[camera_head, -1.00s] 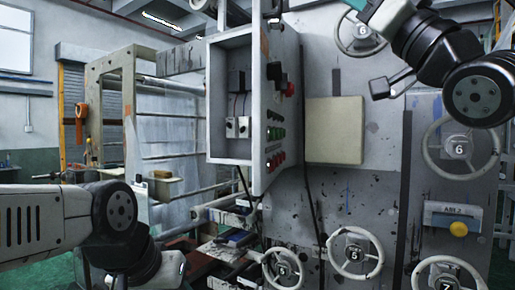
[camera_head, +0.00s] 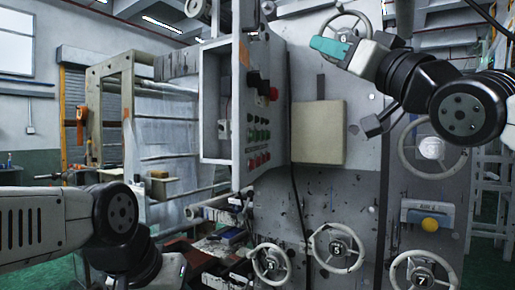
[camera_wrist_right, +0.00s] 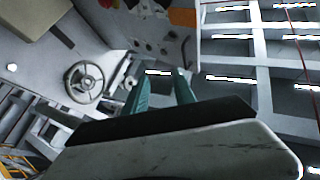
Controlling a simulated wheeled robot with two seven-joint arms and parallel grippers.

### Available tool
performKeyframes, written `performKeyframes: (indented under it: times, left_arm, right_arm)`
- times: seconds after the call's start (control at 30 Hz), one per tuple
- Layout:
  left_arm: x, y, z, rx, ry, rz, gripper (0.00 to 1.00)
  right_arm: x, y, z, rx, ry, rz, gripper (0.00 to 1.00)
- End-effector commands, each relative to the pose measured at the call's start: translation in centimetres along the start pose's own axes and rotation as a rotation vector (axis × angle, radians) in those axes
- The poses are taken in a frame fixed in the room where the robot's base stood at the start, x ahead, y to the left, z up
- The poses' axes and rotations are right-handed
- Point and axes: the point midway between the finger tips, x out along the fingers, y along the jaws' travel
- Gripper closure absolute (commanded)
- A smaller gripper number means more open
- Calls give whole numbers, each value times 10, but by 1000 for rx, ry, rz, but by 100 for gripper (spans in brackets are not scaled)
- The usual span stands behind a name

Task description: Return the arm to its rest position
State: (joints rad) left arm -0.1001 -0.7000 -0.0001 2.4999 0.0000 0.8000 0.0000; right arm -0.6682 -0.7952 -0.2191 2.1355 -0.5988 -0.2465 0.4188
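My right arm (camera_head: 465,110) comes in from the right edge in the head view and is raised. My right gripper (camera_head: 328,47), with teal fingers, is near the top, in front of an upper handwheel in the picture. The right wrist view shows its two fingers (camera_wrist_right: 163,88) apart with nothing between them, so it is open and empty. My left arm (camera_head: 60,222) is bent at the lower left; its gripper is not in view.
A grey machine panel (camera_head: 340,205) fills the middle, with several handwheels (camera_head: 336,248) and a beige box (camera_head: 318,132). A control cabinet (camera_head: 222,130) with buttons stands out from it. A roller frame (camera_head: 105,110) stands at left.

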Motion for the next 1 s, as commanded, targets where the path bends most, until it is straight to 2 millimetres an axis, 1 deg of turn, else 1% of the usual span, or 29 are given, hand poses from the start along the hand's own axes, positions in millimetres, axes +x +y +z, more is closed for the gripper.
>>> performKeyframes:
  times: [0.03, 0.17, 0.2, 0.23, 0.27, 0.3, 0.37, 0.4, 0.47, 0.5, 0.57, 0.6, 0.63, 0.7, 0.8, 0.9, 1.0]
  left_arm:
    - [0, 0, 0, 0, 0, 0, 64]
    - [0, 0, 0, 0, 0, 0, 64]
    - [0, 0, 0, 0, 0, 0, 64]
    - [0, 0, 0, 0, 0, 0, 64]
    - [0, 0, 0, 0, 0, 0, 64]
    - [0, 0, 0, 0, 0, 0, 64]
    - [0, 0, 0, 0, 0, 0, 64]
    - [0, 0, 0, 0, 0, 0, 64]
    - [0, 0, 0, 0, 0, 0, 64]
    - [0, 0, 0, 0, 0, 0, 64]
    - [0, 0, 0, 0, 0, 0, 64]
    - [0, 0, 0, 0, 0, 0, 64]
    - [0, 0, 0, 0, 0, 0, 64]
    - [0, 0, 0, 0, 0, 0, 64]
    - [0, 0, 0, 0, 0, 0, 64]
    - [0, 0, 0, 0, 0, 0, 64]
    - [0, 0, 0, 0, 0, 0, 64]
  right_arm:
    - [0, 5, 15, -4, -43, 27, 68]
    - [-6, 18, 60, -14, -181, 103, 68]
    - [-10, 23, 77, -15, -233, 130, 68]
    - [-13, 27, 90, -16, -272, 151, 68]
    - [-18, 31, 104, -18, -318, 173, 68]
    - [-25, 37, 126, -17, -386, 205, 68]
    - [-41, 45, 161, -15, -501, 255, 68]
    - [-55, 50, 187, -10, -589, 291, 68]
    - [-81, 56, 226, 2, -728, 342, 68]
    - [-100, 58, 249, 15, -820, 372, 68]
    - [-131, 59, 281, 38, -955, 410, 68]
    - [-151, 57, 300, 58, -1040, 430, 68]
    - [-166, 55, 313, 73, -1101, 442, 68]
    - [-197, 48, 336, 112, -1224, 461, 68]
    - [-231, 37, 356, 162, -1353, 475, 68]
    - [-250, 29, 366, 193, -1426, 477, 68]
    - [-257, 26, 370, 205, -1453, 476, 68]
